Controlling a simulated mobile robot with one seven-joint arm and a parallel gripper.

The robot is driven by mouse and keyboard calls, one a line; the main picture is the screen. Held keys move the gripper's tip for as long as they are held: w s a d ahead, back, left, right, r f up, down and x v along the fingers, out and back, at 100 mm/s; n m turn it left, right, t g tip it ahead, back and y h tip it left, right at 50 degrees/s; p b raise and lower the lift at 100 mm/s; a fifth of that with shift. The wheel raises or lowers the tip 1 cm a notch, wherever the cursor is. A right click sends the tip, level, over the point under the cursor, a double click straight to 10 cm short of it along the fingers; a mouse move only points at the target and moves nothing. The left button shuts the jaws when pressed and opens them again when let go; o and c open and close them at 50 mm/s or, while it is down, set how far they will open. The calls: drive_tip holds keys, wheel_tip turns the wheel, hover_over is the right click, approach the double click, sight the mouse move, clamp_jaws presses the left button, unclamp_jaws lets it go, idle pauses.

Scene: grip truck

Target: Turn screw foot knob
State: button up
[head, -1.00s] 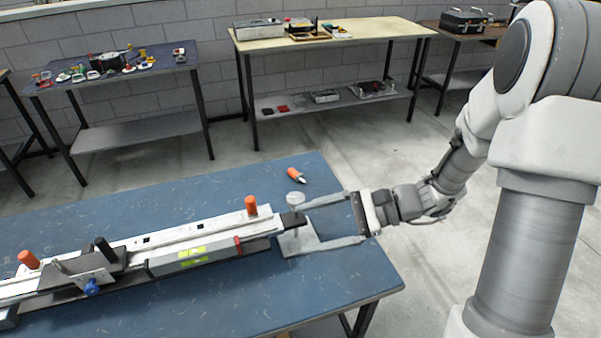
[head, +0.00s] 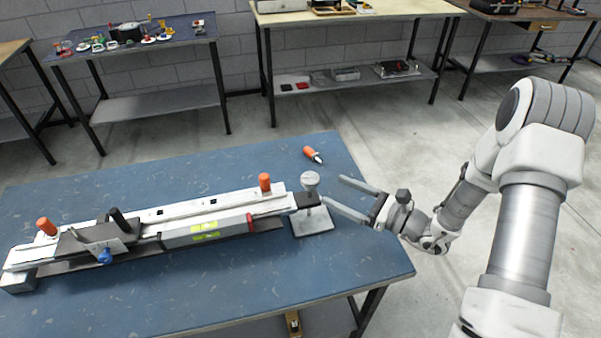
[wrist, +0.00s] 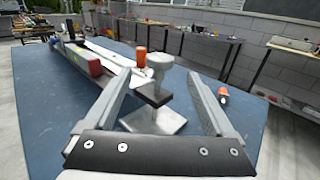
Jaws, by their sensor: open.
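The screw foot knob (head: 310,178) is a grey round cap on an upright post at the right end of the long rail assembly (head: 170,220). Below it is a flat square grey foot plate (head: 313,222) on the blue table. My gripper (head: 335,193) is open and empty, just right of the knob, its fingers pointing left towards it. In the wrist view the knob (wrist: 160,62) stands ahead, in the gap between the two spread fingers of my gripper (wrist: 160,92). I cannot tell whether a finger touches the post.
An orange-handled screwdriver (head: 313,154) lies on the blue table (head: 120,175) behind the knob. Orange knobs (head: 265,182) and a spirit level (head: 206,232) are on the rail. The table top right of the foot plate is clear. Other benches stand along the wall.

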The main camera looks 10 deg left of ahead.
sight(310, 183)
drive_tip(key=x, duration=1.1)
drive_tip(key=shift+a, duration=0.35)
drive_tip(key=shift+w, duration=0.1)
drive_tip(key=shift+c, duration=0.3)
drive_tip(key=c, duration=1.3)
drive_tip(key=shift+n+g+y, duration=0.3)
drive_tip(key=shift+n+g, duration=0.2)
drive_tip(key=shift+g, duration=0.3)
drive_tip(key=shift+s+n+g+b, duration=0.35)
drive_tip(key=shift+n+g+b, duration=0.25)
drive_tip(key=shift+n+g, duration=0.85)
drive_tip(key=shift+s+n+g+b, duration=0.3)
drive_tip(key=shift+n+g+b, duration=0.45)
drive_tip(key=shift+g, duration=1.25)
drive_tip(key=shift+s+n+g+b, duration=0.45)
drive_tip(key=shift+n+g, duration=0.75)
drive_tip(key=shift+g, duration=0.55)
drive_tip(key=o, duration=1.4)
drive_tip(key=shift+c, duration=0.2)
